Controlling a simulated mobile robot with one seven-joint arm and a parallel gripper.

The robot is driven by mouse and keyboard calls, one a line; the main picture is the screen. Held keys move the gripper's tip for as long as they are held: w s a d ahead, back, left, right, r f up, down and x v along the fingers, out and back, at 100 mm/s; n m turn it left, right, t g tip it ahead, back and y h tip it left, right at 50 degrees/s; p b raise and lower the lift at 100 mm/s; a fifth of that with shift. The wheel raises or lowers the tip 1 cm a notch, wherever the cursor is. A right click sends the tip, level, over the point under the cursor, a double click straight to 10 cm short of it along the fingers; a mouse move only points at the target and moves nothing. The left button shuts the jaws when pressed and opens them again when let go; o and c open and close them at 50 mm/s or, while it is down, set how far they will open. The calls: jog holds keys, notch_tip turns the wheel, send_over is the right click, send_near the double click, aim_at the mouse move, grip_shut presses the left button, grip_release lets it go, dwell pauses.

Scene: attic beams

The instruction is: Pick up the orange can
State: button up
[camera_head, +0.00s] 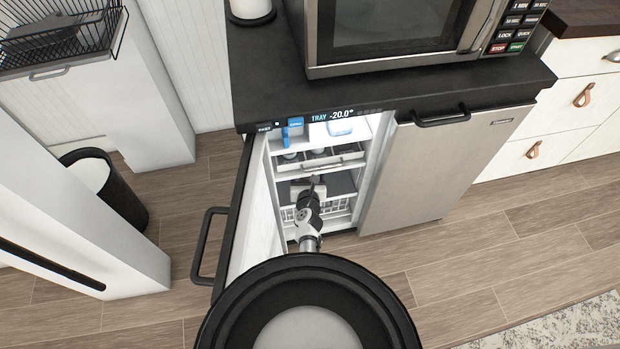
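I see no orange can in the head view. My arm reaches down into the open left compartment of a small fridge (362,172). My gripper (313,183) is inside, at the height of a dark middle shelf (342,183). The fingers are small and dark against the shelf, and I cannot tell whether they are open or shut or hold anything. My own arm and gripper hide part of the shelf and the wire basket (336,207) below.
The fridge's left door (250,215) stands open, its handle (205,245) jutting left. Blue-and-white items (340,127) sit on the top shelf above a drawer (345,161). The right door (440,175) is shut. A microwave (400,35) stands on the counter; a bin (115,190) is left.

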jog(key=shift+r, duration=0.15)
jog(key=shift+s, duration=0.1)
jog(key=c, duration=1.1)
jog(key=shift+c, duration=1.2)
jog(key=shift+r, duration=0.1)
